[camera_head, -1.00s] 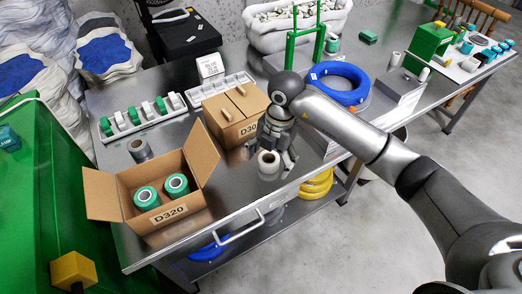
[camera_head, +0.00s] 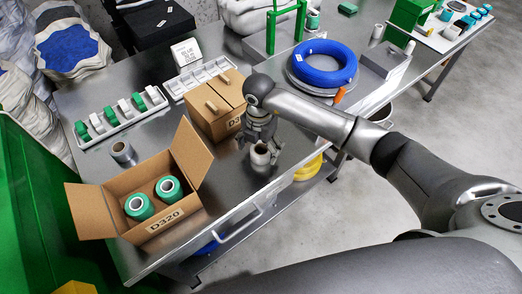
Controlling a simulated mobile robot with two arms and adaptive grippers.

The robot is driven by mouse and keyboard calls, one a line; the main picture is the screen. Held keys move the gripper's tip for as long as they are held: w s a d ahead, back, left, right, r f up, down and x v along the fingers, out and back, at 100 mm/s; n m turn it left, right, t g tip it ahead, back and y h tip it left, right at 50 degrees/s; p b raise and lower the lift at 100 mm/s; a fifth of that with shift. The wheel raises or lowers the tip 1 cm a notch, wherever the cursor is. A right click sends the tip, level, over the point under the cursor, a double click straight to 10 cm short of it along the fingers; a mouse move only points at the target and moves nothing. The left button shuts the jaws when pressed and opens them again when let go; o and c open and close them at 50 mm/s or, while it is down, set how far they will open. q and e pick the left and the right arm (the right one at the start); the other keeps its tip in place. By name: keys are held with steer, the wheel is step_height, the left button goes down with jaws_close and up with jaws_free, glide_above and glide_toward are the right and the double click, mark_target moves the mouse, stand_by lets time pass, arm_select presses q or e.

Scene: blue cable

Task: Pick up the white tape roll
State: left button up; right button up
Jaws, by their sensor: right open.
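The white tape roll (camera_head: 261,159) stands upright on the metal table near its front edge, with its dark core facing up. My right gripper (camera_head: 260,146) points down just above and around the roll's top, its fingers apart on either side. I cannot tell whether the fingers touch the roll. My left gripper is not in view; a grey arm part crosses the bottom of the view.
An open box (camera_head: 125,214) marked D320 holds two green rolls. A closed box (camera_head: 214,107) stands behind my right gripper. A grey roll (camera_head: 122,152), a tray with green and white pieces (camera_head: 117,117) and a blue cable coil (camera_head: 324,63) are also on the table.

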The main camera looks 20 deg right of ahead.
step_height(320, 180, down, 3)
steer(key=shift+r, duration=0.1)
steer(key=shift+c, duration=0.6)
steer(key=c, duration=1)
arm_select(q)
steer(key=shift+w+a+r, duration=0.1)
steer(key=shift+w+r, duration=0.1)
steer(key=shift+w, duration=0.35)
arm_select(e)
steer(key=shift+r, duration=0.15)
